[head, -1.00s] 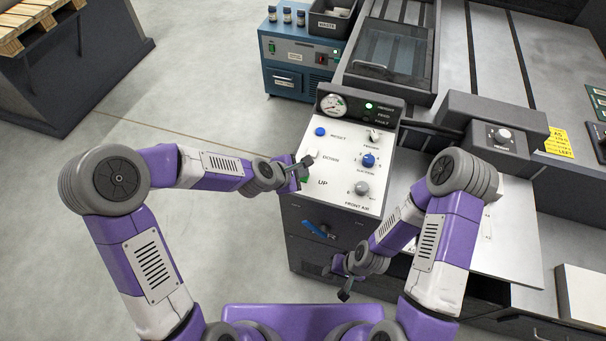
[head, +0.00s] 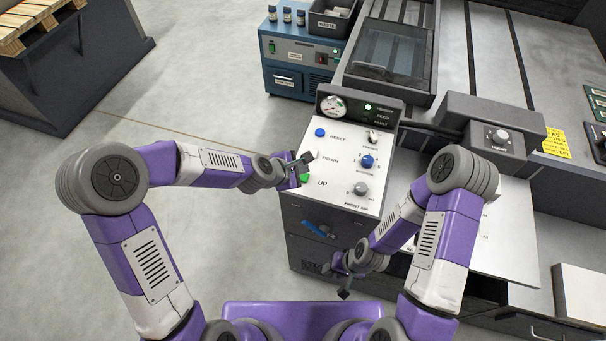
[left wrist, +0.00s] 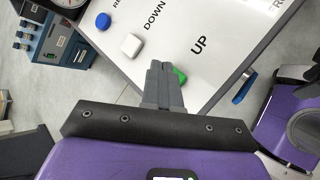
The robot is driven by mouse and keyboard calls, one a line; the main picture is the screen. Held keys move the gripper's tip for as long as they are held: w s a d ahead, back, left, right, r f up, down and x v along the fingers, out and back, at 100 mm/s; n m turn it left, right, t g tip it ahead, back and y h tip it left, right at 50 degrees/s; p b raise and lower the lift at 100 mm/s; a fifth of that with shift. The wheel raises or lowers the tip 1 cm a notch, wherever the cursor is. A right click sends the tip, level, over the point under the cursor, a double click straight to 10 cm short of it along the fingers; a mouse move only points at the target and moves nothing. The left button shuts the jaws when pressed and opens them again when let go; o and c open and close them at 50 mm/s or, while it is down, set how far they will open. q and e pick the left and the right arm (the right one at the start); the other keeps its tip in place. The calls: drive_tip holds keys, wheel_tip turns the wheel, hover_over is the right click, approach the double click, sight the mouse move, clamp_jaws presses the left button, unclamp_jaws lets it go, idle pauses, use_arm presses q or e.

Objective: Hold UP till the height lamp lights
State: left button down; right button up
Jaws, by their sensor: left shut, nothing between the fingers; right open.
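The control panel (head: 335,185) has a green button (head: 304,178) beside the word UP. It also shows in the left wrist view (left wrist: 180,76), partly hidden by my fingers. My left gripper (head: 307,158) is shut and empty, its fingertips over the panel between the green button and the white DOWN button (left wrist: 131,44). In the left wrist view, the tips lie just left of the green button; I cannot tell whether they touch anything. The top lamp (head: 368,106), beside HEIGHT, glows green. My right gripper (head: 338,283) is open and empty, low in front of the cabinet.
A blue RESET button (head: 320,132), a pressure gauge (head: 333,105) and several knobs share the panel. A blue handle (head: 318,229) is on the cabinet front below. A blue unit with small bottles (head: 295,70) stands behind.

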use_arm(q)
drive_tip(key=shift+r+p, duration=1.7)
drive_tip(key=shift+r, duration=0.65)
use_arm(e)
wheel_tip(320, 180, up, 4)
drive_tip(key=shift+f, duration=0.2)
use_arm(q)
drive_tip(key=shift+f, duration=0.1)
use_arm(e)
drive_tip(key=shift+s, duration=0.1)
